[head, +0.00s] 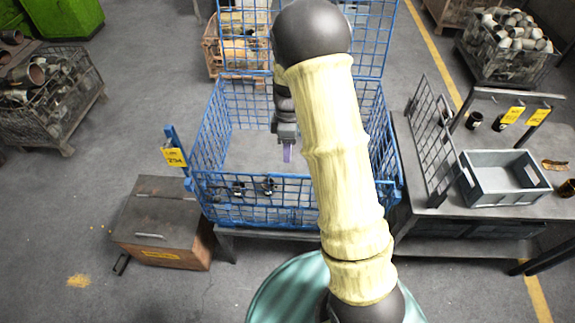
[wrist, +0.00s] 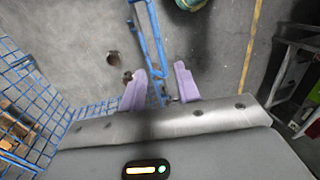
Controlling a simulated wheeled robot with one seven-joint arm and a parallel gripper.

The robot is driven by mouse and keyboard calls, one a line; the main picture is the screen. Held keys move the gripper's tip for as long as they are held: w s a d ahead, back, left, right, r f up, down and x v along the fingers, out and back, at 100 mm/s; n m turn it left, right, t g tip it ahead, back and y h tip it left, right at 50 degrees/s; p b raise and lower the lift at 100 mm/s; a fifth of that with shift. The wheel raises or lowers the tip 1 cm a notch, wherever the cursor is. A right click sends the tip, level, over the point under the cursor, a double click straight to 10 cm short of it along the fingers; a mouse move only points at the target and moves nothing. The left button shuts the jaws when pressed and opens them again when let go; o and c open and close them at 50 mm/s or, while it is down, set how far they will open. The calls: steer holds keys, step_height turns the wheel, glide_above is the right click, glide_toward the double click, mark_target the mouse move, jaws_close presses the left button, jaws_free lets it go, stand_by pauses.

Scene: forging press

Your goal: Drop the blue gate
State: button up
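The blue gate (head: 290,207) is the low mesh front of a blue wire cage (head: 208,125); it looks upright in the head view. In the wrist view, a blue rail (wrist: 154,40) runs down toward the gap between my fingers. My gripper (head: 287,152) hangs inside the cage outline, behind the front rail. Its purple fingers (wrist: 160,70) are apart in the wrist view, with no clear contact on the rail. My arm hides the right part of the cage and gate.
Two dark parts (head: 268,186) show near the gate's inner side. A wooden box (head: 160,215) stands at left. At right, a workbench (head: 430,222) holds a grey bin (head: 500,192) and an upright mesh panel (head: 432,130). A yellow tag (head: 173,156) sits at the cage's left corner.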

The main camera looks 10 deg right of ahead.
steer(key=p+x, duration=0.2)
steer(key=x, duration=0.5)
steer(key=shift+f, duration=0.25)
jaws_close()
